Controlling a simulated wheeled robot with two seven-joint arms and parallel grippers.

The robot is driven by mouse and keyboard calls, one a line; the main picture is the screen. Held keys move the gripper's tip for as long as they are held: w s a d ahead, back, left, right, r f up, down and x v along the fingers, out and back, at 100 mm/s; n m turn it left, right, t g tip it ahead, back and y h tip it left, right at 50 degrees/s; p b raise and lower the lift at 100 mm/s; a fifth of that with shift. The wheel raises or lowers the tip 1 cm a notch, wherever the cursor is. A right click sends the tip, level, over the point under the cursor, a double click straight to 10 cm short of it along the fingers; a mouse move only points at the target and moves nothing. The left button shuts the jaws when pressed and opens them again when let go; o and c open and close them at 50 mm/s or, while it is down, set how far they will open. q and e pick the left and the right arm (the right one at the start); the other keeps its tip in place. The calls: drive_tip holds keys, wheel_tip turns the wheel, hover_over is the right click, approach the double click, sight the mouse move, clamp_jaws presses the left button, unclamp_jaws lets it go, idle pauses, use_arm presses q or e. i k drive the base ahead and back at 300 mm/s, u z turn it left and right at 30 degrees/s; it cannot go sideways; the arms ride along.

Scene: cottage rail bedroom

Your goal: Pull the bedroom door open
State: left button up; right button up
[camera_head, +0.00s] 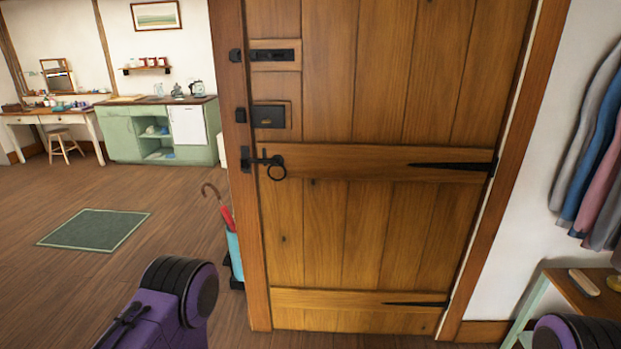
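The bedroom door (335,235) is a plank door of warm brown wood and stands upright in its wooden frame in the middle of the view. It looks shut. A black lock box (268,116) and a black bolt (273,55) sit above the handle. Black strap hinges (452,166) are on its right side. Purple and black parts of my arms show at the lower left and lower right corners. Neither gripper shows, and nothing of mine touches the door.
A teal stand (235,255) with a red umbrella is left of the door frame. Clothes (595,140) hang on the right wall above a low wooden bench (590,300). Open floor with a green mat (94,229) lies left, before a green cabinet (130,135) and a desk.

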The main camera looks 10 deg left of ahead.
sight(386, 115)
drive_tip(key=z, duration=0.75)
drive_tip(key=i, duration=1.4)
drive_tip(key=u, duration=0.4)
